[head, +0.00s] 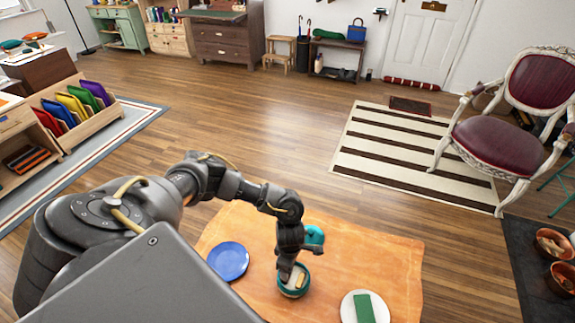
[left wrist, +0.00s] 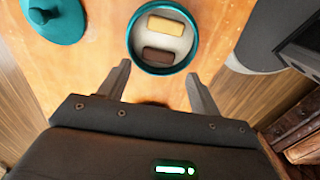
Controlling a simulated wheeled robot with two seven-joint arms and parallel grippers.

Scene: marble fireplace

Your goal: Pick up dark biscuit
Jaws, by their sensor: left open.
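The dark biscuit (left wrist: 158,55) lies in a round teal tin (left wrist: 137,62) beside a pale biscuit (left wrist: 166,24), in the left wrist view. The dark one is on the side nearer my gripper. My left gripper (left wrist: 158,74) is open and empty, its fingertips apart at the near side of the tin. In the head view my left gripper (head: 288,272) hangs over the tin (head: 292,294), and the pale biscuit (head: 300,280) shows beside it. The dark biscuit cannot be made out there. My right gripper is not in view.
The tin stands on an orange cloth (head: 385,262). A teal lid (head: 314,235) lies behind it, a blue plate (head: 229,261) to the left. A white plate (head: 347,308) with a green block (head: 364,308) is at the right. Bare cloth lies between lid and white plate.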

